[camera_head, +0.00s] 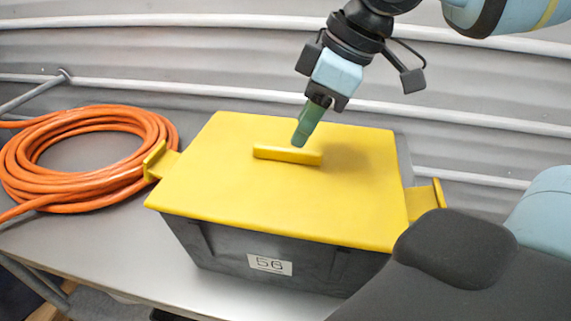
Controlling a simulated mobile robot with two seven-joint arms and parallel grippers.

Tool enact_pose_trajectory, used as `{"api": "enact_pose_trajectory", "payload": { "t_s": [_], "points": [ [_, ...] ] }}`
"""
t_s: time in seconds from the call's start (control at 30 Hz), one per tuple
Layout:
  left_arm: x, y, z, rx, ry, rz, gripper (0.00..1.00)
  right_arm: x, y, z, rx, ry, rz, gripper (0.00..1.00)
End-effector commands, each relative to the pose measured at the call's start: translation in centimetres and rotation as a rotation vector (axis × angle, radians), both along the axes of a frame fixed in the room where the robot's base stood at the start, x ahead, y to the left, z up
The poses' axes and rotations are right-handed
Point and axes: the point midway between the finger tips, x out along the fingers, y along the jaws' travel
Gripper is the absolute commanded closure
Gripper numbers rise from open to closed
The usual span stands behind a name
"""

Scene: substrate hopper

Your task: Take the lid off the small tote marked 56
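The small tote (213,244) is dark grey with a white label (270,265) reading 56 on its front. It stands on a grey metal table. A flat yellow lid (215,170) lies over its top, with a raised yellow bar handle (275,154) in the middle. My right gripper (302,137) reaches down from the upper right, its green fingertips over the lid just behind the handle's right half. The fingers overlap in this view, so their opening is hidden, and I cannot tell whether they touch the handle. My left gripper is not in view.
A coil of orange hose (150,128) lies on the table left of the tote, close to its left yellow clip (157,162). Another yellow clip (425,199) sticks out on the right. A corrugated grey wall (200,60) with pale pipes runs behind.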

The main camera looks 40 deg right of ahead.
Motion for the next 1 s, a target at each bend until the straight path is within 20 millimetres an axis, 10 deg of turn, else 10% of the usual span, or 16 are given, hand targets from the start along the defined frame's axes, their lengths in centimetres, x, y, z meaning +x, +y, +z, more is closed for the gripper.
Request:
{"api": "enact_pose_trajectory", "payload": {
  "t_s": [0.73,1.0],
  "points": [
    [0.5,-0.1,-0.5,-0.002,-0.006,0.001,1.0,2.0,1.2,-4.5,0.0,-0.004,0.0,0.6],
    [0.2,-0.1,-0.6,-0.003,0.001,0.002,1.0,2.0,1.2,-4.5,0.0,-0.004,0.0,0.93]
  ]
}}
